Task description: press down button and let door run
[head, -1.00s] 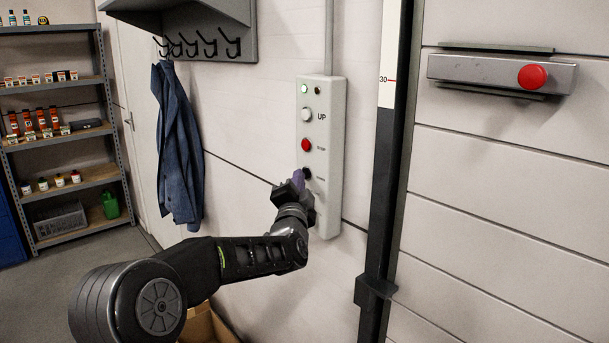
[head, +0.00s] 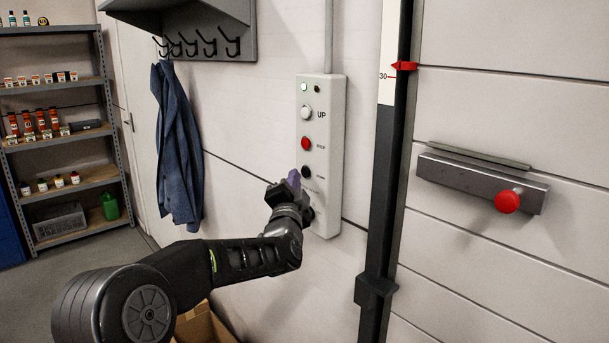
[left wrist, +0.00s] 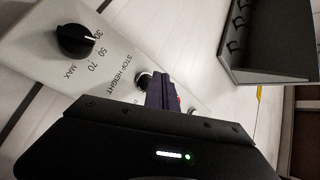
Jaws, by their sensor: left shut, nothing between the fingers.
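In the left wrist view the shut fingers (left wrist: 162,92) partly cover a button, beside a black stop-height dial (left wrist: 75,40). The panelled door (head: 500,120) is at the right; a red pointer (head: 404,66) sits slightly above the 30 mark.
A metal bar with a red knob (head: 507,201) stands out from the door. A dark vertical rail (head: 380,200) runs between box and door. A blue coat (head: 178,150) hangs from hooks at the left. Shelves (head: 60,140) stand farther left; a cardboard box (head: 205,325) is below my arm.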

